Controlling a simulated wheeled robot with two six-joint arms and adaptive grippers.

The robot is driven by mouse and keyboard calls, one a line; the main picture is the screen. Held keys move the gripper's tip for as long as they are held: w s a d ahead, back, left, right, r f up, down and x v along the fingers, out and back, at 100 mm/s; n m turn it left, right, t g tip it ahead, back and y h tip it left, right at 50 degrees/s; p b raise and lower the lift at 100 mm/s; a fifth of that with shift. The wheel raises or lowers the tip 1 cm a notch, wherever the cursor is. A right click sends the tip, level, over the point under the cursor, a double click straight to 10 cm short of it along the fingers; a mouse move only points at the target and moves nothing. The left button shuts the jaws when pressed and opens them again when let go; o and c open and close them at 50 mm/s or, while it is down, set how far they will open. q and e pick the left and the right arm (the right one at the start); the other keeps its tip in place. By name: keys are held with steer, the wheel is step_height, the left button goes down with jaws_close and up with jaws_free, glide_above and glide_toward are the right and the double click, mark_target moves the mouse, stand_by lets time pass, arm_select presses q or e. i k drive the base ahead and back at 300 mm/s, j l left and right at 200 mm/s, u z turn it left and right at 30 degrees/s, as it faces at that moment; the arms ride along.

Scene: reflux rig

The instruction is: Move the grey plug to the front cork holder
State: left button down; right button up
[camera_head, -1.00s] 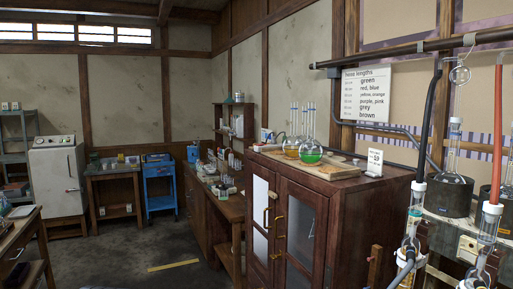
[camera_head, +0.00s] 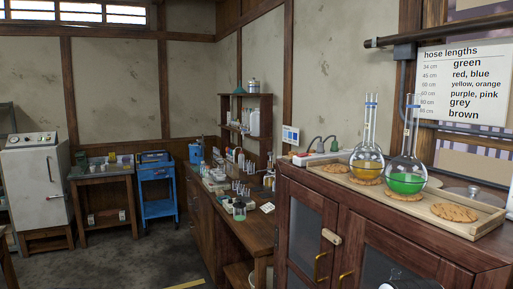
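No grey plug can be picked out for certain. Small dark plugs with grey leads (camera_head: 320,147) stand on a white strip at the back of the wooden cabinet top, too small to tell apart. Several round cork holders sit in a shallow wooden tray (camera_head: 487,226) on the cabinet. The nearest cork holder, at the right (camera_head: 453,212), is empty. A flask of green liquid (camera_head: 406,182) and a flask of yellow liquid (camera_head: 366,162) stand on cork holders. Another empty cork holder (camera_head: 335,168) is at the tray's left end.
The dark wooden cabinet (camera_head: 340,222) fills the lower right. A cluttered wooden bench (camera_head: 228,222) runs along the wall to its left. A blue cart (camera_head: 157,186) and a white appliance (camera_head: 36,180) stand at the back. Open floor lies at lower left.

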mark_target(320, 149)
steer(key=i+j, duration=0.15)
steer(key=i, duration=0.25)
steer(key=i+j+u, duration=0.1)
steer(key=i, duration=0.3)
